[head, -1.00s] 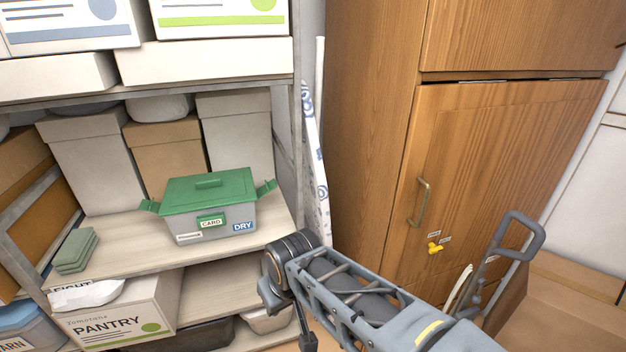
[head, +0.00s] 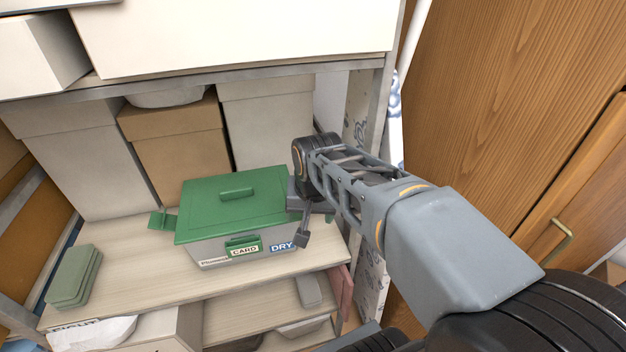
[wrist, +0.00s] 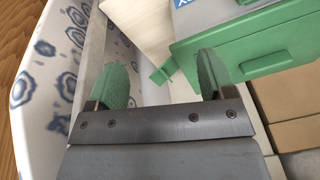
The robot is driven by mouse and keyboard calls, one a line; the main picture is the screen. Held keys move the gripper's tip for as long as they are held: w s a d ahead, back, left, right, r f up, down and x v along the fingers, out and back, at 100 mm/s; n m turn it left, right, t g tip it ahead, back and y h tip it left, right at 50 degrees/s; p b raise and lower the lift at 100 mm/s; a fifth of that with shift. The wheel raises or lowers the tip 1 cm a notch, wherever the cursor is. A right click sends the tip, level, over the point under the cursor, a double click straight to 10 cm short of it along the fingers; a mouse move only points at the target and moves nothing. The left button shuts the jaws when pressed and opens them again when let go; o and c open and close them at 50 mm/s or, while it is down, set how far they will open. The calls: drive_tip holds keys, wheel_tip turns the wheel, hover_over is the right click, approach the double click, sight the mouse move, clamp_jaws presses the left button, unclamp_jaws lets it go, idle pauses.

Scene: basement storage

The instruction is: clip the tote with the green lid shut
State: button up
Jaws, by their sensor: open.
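The tote (head: 215,250) is a grey box with a green lid (head: 215,190), standing on the middle shelf with CARD and DRY labels on its front. The lid lies on top. Its left green clip (head: 160,220) sticks outward, away from the wall. My gripper (head: 300,215) is at the tote's right end and hides most of that end in the head view. In the wrist view my gripper (wrist: 163,62) is open, with green pads apart and nothing held. The right clip (wrist: 166,70) sticks out from the tote's end and shows between the fingertips; I cannot tell whether they touch.
A shelf post (head: 376,120) and a patterned roll (head: 360,105) stand close to the right of my gripper. Tall boxes (head: 180,150) stand behind the tote. Green stacked pads (head: 74,277) lie at the left. A wooden cabinet (head: 500,110) stands at the right.

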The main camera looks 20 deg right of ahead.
drive_tip(key=shift+o, duration=1.1)
drive_tip(key=w+d+r+m+g, duration=0.1)
drive_tip(key=w+d+r+m, duration=0.1)
drive_tip(key=w+m, duration=0.3)
drive_tip(key=w+d, duration=0.1)
drive_tip(key=w, duration=0.2)
drive_tip(key=shift+w+d+r+m+p, duration=0.15)
drive_tip(key=shift+d+r+m+p, duration=0.15)
drive_tip(key=shift+r+m, duration=0.1)
drive_tip(key=w+d+m+g, duration=0.2)
drive_tip(key=w+d+m, duration=0.4)
drive_tip(key=w+m, duration=0.25)
drive_tip(key=shift+m, duration=0.35)
drive_tip(key=f, duration=0.6)
drive_tip(key=f+p, duration=0.1)
drive_tip(key=f, duration=0.6)
drive_tip(key=shift+s+d+f, duration=0.15)
drive_tip(key=shift+s, duration=0.05)
drive_tip(key=c, duration=0.7)
drive_tip(key=shift+c, duration=0.2)
